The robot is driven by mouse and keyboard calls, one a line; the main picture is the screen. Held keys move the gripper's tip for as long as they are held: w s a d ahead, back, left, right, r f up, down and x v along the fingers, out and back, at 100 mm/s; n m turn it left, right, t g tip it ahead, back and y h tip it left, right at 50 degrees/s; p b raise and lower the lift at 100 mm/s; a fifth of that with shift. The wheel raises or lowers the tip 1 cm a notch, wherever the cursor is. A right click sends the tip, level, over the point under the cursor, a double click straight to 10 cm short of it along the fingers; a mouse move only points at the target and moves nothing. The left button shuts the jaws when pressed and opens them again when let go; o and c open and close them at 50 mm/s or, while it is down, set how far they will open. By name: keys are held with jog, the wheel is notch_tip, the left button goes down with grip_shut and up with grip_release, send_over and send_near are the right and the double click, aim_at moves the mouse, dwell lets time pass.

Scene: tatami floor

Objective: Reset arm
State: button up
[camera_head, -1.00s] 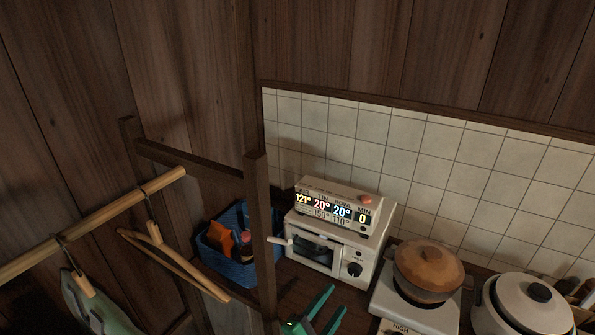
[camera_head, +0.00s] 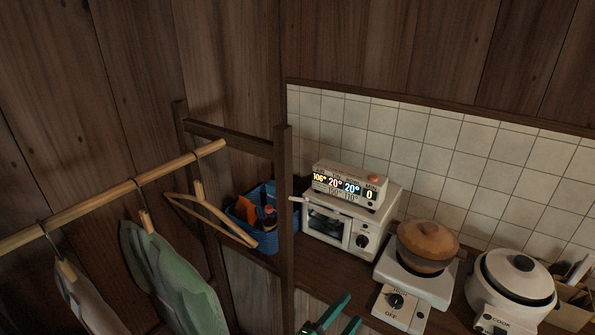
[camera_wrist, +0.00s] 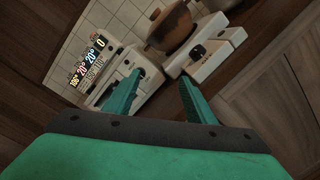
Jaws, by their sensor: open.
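My gripper (camera_head: 333,318) shows its two green fingers at the bottom edge of the head view, below the white toaster oven. In the wrist view my gripper (camera_wrist: 158,95) has its fingers spread apart, with nothing between them. The toaster oven (camera_head: 338,222) stands on the counter with a display unit (camera_head: 348,186) on top. It also shows in the wrist view (camera_wrist: 122,72), beyond the left finger. The rest of my arm is out of view.
A burner (camera_head: 415,282) carrying a brown lidded pot (camera_head: 427,246) and a white rice cooker (camera_head: 512,288) stand to the right. A blue basket (camera_head: 262,222) is left of the oven. A wooden rack post (camera_head: 285,215) and rail with hangers and clothes (camera_head: 170,275) fill the left.

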jog(key=s+a+f+m+y, duration=0.2)
jog(key=s+a+f+y, duration=0.25)
jog(key=s+f, duration=0.3)
jog(key=s+a+f+m+y, duration=0.2)
jog(key=s+a+f+y, duration=0.3)
jog(key=s, duration=0.3)
jog(key=s+a+r+m+y, duration=0.1)
jog(key=s+r+m, duration=0.2)
jog(key=s+m, duration=0.3)
jog(key=s+a+r+m+t+y, duration=0.1)
jog(key=s+r+m, duration=0.3)
jog(key=s, duration=1.1)
jog(key=a+m, duration=0.1)
jog(key=m, duration=0.1)
jog(key=shift+a+r+m+t, duration=0.2)
jog(key=shift+m+t, duration=0.1)
jog(key=shift+m, duration=0.1)
